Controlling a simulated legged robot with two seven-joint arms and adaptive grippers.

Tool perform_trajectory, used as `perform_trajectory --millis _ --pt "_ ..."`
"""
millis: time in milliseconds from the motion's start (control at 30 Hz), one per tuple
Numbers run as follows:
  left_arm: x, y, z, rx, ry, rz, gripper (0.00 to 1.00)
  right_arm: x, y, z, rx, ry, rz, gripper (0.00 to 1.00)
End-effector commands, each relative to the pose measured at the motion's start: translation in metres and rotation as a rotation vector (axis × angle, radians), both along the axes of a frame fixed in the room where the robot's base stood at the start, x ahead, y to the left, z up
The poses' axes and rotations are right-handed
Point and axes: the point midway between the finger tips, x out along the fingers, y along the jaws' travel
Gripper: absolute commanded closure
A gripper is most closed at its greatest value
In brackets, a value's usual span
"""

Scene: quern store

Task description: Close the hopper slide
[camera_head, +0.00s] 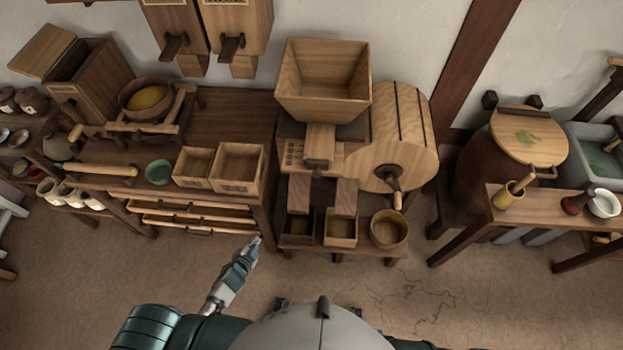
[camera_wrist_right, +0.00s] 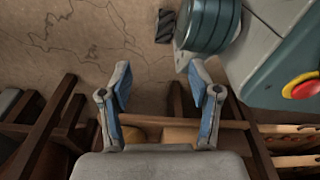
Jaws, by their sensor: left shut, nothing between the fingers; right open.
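The wooden hopper (camera_head: 322,85) is an open square funnel on top of the milling machine. A wooden slide piece (camera_head: 319,142) sticks out toward me below the hopper's front wall. How far it is pulled out is hard to tell. My left gripper (camera_head: 255,243) is shut and empty, low in front of the workbench and well apart from the slide. My right gripper (camera_wrist_right: 158,78) is open and empty in the right wrist view, with a wooden bar beyond its fingers. It does not show in the head view.
A round wooden drum (camera_head: 398,150) with a crank (camera_head: 393,180) stands right of the hopper. Boxes and a bowl (camera_head: 388,228) sit below. The bench at left holds a green bowl (camera_head: 158,172) and wooden boxes (camera_head: 237,166). A lidded barrel (camera_head: 480,160) stands at right. The floor in front is clear.

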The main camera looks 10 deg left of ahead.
Motion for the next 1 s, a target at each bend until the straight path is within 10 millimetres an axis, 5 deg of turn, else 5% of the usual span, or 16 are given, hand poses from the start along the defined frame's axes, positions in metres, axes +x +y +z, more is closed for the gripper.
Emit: perform_trajectory --millis 33,100,200,300,400,567,1000 --pt "0.026 -0.012 0.056 0.068 -0.151 -0.142 1.0 -0.006 -0.001 0.0 -0.001 0.004 0.001 0.38" --pt "0.044 -0.038 0.123 0.158 -0.343 -0.336 1.0 -0.013 -0.003 -0.003 -0.002 0.007 0.003 0.38" --pt "0.044 -0.078 0.198 0.268 -0.568 -0.575 1.0 -0.022 -0.005 -0.007 -0.003 0.012 0.004 0.38" --pt "0.03 -0.107 0.243 0.343 -0.715 -0.742 1.0 -0.029 -0.006 -0.009 -0.003 0.014 0.006 0.38" --pt "0.02 -0.121 0.263 0.38 -0.787 -0.826 1.0 -0.033 -0.007 -0.01 -0.004 0.016 0.006 0.38" --pt "0.027 -0.133 0.267 0.389 -0.806 -0.843 1.0 -0.039 -0.009 -0.011 -0.005 0.019 0.008 0.38" --pt "0.093 -0.193 0.264 0.387 -0.803 -0.839 1.0 -0.082 -0.018 -0.015 -0.009 0.038 0.013 0.38"
